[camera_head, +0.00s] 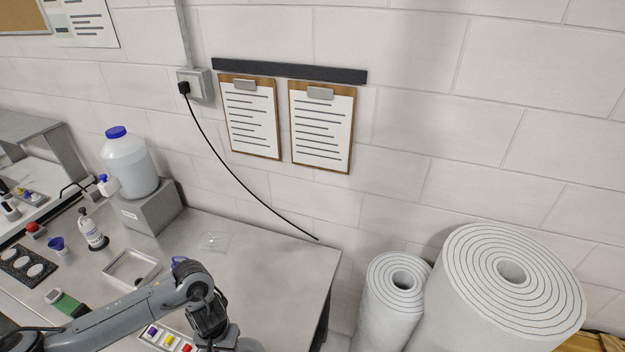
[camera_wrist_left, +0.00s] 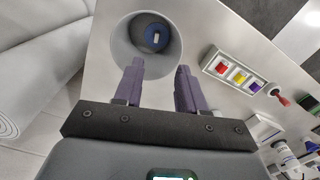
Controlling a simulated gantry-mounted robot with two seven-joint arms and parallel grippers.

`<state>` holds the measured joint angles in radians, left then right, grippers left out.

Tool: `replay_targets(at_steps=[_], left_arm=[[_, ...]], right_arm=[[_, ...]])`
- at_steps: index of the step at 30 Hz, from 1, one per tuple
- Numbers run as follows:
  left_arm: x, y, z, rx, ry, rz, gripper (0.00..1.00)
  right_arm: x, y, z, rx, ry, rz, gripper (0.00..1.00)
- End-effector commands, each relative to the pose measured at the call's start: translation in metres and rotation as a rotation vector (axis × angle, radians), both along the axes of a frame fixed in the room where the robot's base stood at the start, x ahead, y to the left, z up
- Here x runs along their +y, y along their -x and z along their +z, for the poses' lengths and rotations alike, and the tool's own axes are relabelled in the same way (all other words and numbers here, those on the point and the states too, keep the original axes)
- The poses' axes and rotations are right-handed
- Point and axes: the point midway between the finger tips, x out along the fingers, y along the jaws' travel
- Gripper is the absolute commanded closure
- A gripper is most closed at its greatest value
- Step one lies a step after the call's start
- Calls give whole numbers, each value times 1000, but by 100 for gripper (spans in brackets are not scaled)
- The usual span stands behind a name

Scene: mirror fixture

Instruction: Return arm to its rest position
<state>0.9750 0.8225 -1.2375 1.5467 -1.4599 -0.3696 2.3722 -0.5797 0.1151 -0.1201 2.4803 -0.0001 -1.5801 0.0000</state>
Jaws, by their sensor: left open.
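My left arm (camera_head: 130,312) comes in from the lower left in the head view, over the front of the grey bench, and bends down at its far end. Its gripper is not clear there, near the bottom edge. In the left wrist view my left gripper (camera_wrist_left: 158,82) shows two dark purple fingers set apart, with nothing between them. My right gripper is in neither view.
A panel with red, yellow and purple blocks (camera_wrist_left: 234,74) and a red-tipped toggle (camera_wrist_left: 279,97) are close by. Large white rolls (camera_head: 510,290) stand right of the bench.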

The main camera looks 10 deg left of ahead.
Motion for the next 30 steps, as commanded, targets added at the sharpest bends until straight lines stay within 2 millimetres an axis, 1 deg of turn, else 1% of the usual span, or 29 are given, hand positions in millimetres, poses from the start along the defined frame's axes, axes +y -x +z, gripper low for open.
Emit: replay_targets(at_steps=[1,2,5,6,8,9,10,11,12,13,14,15,17,18,20,21,23,24,25,26,28,29,30], left_arm=[[-3,14,-13,32,2,-5,60],[-5,23,-21,51,5,-8,60],[-23,61,-52,132,29,-23,60],[-34,81,-66,170,49,-31,60],[-58,112,-83,225,91,-45,60],[-78,134,-92,259,130,-56,60],[-93,149,-98,279,163,-60,60],[-111,164,-101,296,201,-62,60],[-135,182,-106,311,255,-59,60],[-154,196,-107,320,296,-54,60],[-173,207,-108,321,338,-45,60],[-197,220,-106,318,395,-34,60],[-233,237,-101,299,480,-20,60],[-255,244,-95,274,537,-10,60],[-285,251,-84,225,618,9,60],[-303,252,-75,182,668,24,60],[-323,248,-60,104,726,53,60],[-332,242,-49,44,755,77,60],[-336,237,-41,-4,770,96,60],[-337,229,-34,-55,777,118,60],[-328,210,-17,-180,759,172,60],[-319,200,-10,-236,736,196,60],[-300,188,-3,-305,686,225,60]], right_arm=[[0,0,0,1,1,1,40],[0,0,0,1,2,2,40],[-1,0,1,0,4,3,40],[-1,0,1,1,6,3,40],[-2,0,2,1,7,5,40],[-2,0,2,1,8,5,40],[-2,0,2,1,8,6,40],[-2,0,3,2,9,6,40],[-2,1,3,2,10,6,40],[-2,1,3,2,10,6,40],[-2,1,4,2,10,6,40],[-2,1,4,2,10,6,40],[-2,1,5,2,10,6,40],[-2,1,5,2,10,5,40],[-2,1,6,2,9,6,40],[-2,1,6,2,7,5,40],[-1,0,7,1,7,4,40],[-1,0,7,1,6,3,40],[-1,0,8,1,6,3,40],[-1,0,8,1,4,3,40],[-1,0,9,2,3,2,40],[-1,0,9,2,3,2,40],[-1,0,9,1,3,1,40]])
